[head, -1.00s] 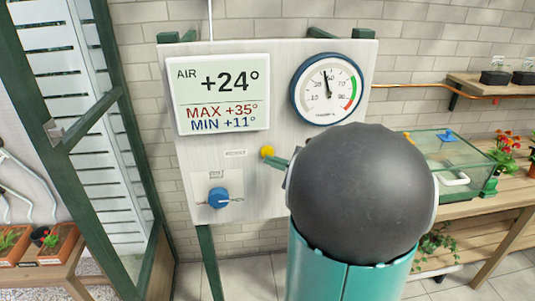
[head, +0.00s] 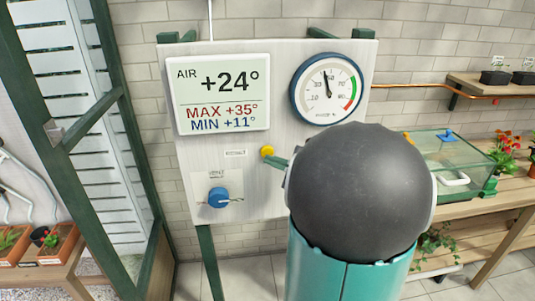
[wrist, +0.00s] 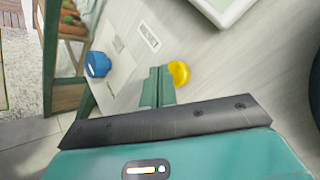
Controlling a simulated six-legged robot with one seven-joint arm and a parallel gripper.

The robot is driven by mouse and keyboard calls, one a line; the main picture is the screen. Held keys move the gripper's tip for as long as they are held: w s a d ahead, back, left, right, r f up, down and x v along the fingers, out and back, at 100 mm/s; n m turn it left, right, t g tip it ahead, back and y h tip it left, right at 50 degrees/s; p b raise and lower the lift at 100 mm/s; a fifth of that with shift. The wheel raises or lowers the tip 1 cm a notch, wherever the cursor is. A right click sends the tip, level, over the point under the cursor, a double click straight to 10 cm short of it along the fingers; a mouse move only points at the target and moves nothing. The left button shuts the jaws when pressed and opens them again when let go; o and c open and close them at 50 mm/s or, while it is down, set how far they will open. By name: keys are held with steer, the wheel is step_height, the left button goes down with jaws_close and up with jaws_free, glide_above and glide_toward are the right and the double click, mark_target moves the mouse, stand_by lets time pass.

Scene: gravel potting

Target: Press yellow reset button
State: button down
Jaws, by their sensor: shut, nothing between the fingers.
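The yellow reset button (head: 267,151) sits on the pale panel (head: 290,200), right of a small label. It also shows in the wrist view (wrist: 179,74), just beyond and right of my fingertips. My gripper (head: 279,162) is shut and empty, with its green fingers close beside the button at its lower right in the head view. In the wrist view the closed fingers (wrist: 158,84) point at the panel near the button. I cannot tell whether they touch it. My own arm hides the lower right of the panel in the head view.
A display (head: 222,95) reads air +24°, max +35°, min +11°. A round gauge (head: 327,89) is at the panel's upper right, and a blue knob (head: 218,197) is lower left. A glass case (head: 448,155) stands on a bench at the right. A green-framed door (head: 100,105) is at the left.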

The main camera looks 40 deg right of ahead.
steer(key=shift+w+d, duration=0.2)
steer(key=shift+w, duration=0.1)
steer(key=shift+w+d, duration=0.35)
steer(key=shift+w, duration=0.1)
stand_by(0.9)
steer(key=shift+s+a, duration=0.6)
steer(key=shift+s, duration=0.25)
steer(key=shift+s+a, duration=0.7)
steer(key=shift+s, duration=0.35)
steer(key=shift+s+a, duration=0.7)
steer(key=shift+s, duration=0.3)
